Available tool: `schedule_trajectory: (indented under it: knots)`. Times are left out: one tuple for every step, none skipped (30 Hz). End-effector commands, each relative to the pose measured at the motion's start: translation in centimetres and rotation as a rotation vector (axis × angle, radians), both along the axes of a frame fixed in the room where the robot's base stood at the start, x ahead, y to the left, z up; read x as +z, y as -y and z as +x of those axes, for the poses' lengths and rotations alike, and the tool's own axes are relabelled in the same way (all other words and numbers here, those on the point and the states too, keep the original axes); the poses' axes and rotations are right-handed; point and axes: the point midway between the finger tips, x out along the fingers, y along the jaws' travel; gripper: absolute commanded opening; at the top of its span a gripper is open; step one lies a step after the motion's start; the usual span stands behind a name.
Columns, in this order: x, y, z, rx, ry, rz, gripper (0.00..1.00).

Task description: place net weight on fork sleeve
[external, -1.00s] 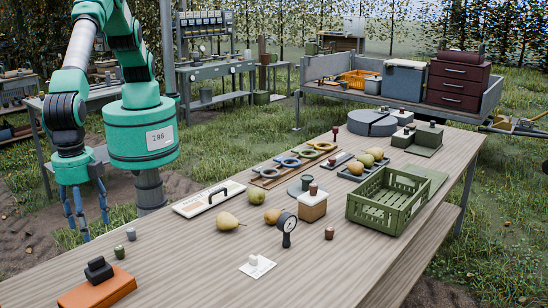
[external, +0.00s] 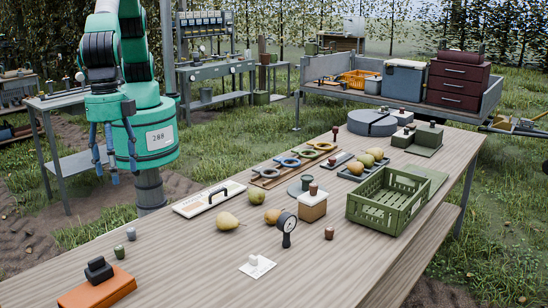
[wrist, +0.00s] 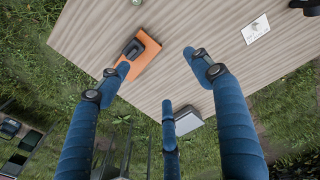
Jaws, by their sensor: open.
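I cannot tell for sure which things are the net weight and the fork sleeve. Candidates are two small grey-green knobbed pieces, one (external: 119,252) near the orange block and one (external: 131,234) behind it, and a small white knobbed piece (external: 253,261) on a white card (external: 262,269). The orange block (external: 112,291) with a dark top piece (external: 98,270) lies at the near left of the table; it also shows in the wrist view (wrist: 146,61). My gripper (external: 115,172) is open and empty, beyond the table's left edge. Its blue fingers (wrist: 157,66) are spread in the wrist view.
The table (external: 190,276) also holds a dial gauge (external: 287,224), pears (external: 229,221), a white tray with a handle (external: 208,199) and a green crate (external: 386,201). The wood between the orange block and the white card is clear.

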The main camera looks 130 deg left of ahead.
Motion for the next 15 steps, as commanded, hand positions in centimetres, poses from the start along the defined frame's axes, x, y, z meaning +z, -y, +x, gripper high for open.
schedule_trajectory:
  knots:
    - [1.8,-1.5,0.1,0.003,0.010,-0.006,0.65]
    - [2.7,-2.3,0.1,0.004,0.015,-0.008,0.65]
    - [3.9,-3.4,0.0,0.003,0.021,-0.012,0.65]
    - [4.7,-4.2,-0.1,0.002,0.025,-0.014,0.65]
    - [5.6,-5.0,-0.1,0.003,0.031,-0.016,0.65]
    - [6.6,-6.1,-0.2,0.003,0.037,-0.019,0.65]
    - [7.4,-6.9,-0.3,0.004,0.042,-0.021,0.65]
    - [8.2,-7.7,-0.5,0.003,0.046,-0.023,0.65]
    - [9.3,-8.8,-0.7,0.004,0.053,-0.026,0.65]
    - [10.0,-9.6,-0.9,0.004,0.058,-0.028,0.65]
    - [10.8,-10.5,-1.1,0.004,0.063,-0.029,0.65]
    - [11.8,-11.6,-1.3,0.004,0.070,-0.032,0.65]
    - [12.4,-12.4,-1.6,0.004,0.074,-0.033,0.65]
    - [13.2,-13.2,-1.8,0.004,0.080,-0.035,0.65]
    - [14.1,-14.3,-2.2,0.003,0.086,-0.036,0.65]
